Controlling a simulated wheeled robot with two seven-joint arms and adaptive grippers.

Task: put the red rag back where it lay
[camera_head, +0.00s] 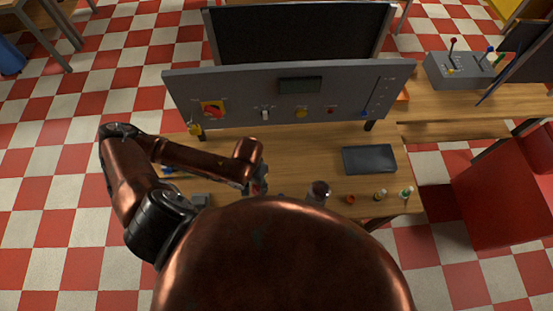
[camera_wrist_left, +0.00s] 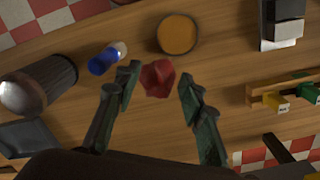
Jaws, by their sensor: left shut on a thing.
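The red rag (camera_wrist_left: 158,78) is a small crumpled piece between the fingers of my left gripper (camera_wrist_left: 160,82) in the left wrist view. The gripper is shut on it, above the wooden bench top (camera_wrist_left: 150,120). In the head view my left gripper (camera_head: 259,184) is over the near part of the bench (camera_head: 300,160), and I cannot make out the rag there. My right gripper is not in view.
In the left wrist view a round orange-topped thing (camera_wrist_left: 177,34), a blue and white cylinder (camera_wrist_left: 107,58) and a dark jar (camera_wrist_left: 40,84) are near the rag. A wooden rack (camera_wrist_left: 285,84) stands right. A grey switch panel (camera_head: 290,93) spans the bench's back.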

